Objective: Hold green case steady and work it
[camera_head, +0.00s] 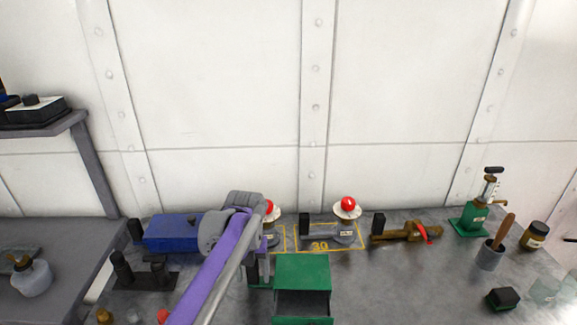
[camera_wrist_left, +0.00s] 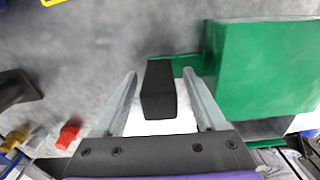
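The green case (camera_head: 302,272) stands on the deck at the lower middle of the head view. A dark gap shows below its top, with a green front piece (camera_head: 303,321) at the picture's bottom edge. In the left wrist view the case (camera_wrist_left: 265,65) is at the right, and a black upright block (camera_wrist_left: 158,88) stands beside it at a green base strip. My left gripper (camera_wrist_left: 160,76) is open, its fingers on either side of the block with gaps showing. In the head view my left gripper (camera_head: 258,270) is left of the case, its fingertips partly hidden. My right gripper is not in view.
Behind are a blue box (camera_head: 172,232), two red-topped devices, one with a red knob (camera_head: 347,204), and a brass valve (camera_head: 405,232). Deck right of the case is clear.

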